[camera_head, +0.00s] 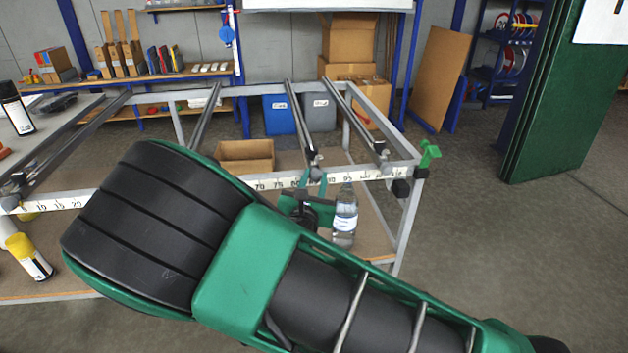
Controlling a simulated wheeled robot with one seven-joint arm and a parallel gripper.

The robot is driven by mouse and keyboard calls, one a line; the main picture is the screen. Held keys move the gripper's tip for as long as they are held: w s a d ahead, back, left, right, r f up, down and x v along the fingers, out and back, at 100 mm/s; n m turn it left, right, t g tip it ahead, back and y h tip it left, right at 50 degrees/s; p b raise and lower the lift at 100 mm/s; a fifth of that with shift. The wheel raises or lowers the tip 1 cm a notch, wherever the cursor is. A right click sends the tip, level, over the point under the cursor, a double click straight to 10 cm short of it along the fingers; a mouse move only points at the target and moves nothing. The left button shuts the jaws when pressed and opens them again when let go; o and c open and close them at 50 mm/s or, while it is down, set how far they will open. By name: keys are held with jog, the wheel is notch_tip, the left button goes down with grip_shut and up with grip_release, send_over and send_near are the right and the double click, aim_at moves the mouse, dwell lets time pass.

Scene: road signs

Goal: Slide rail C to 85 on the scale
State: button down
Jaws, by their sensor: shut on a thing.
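Several metal rails run from front to back across a grey frame. The rail (302,122) second from the right ends in a dark knob at the front bar. No letter on it is readable, so I cannot tell from a label that it is rail C. My gripper (315,182) has green fingers shut on that knob. The white scale (262,187) runs along the front bar. This rail's end stands between the visible 75 and 90, around 85. My fingers partly cover the marks there. My own arm hides the middle of the scale.
Another rail (362,125) stands to the right, its end past 95. A rail (205,120) and another rail (75,140) lie to the left. A green clamp (428,153) sits at the right corner. A clear bottle (344,218) and cardboard box (245,155) stand on the lower shelf.

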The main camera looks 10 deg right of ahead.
jog(key=c, duration=1.4)
grip_release()
jog(key=v, duration=1)
jog(key=shift+s+a, duration=0.1)
jog(key=shift+s, duration=0.2)
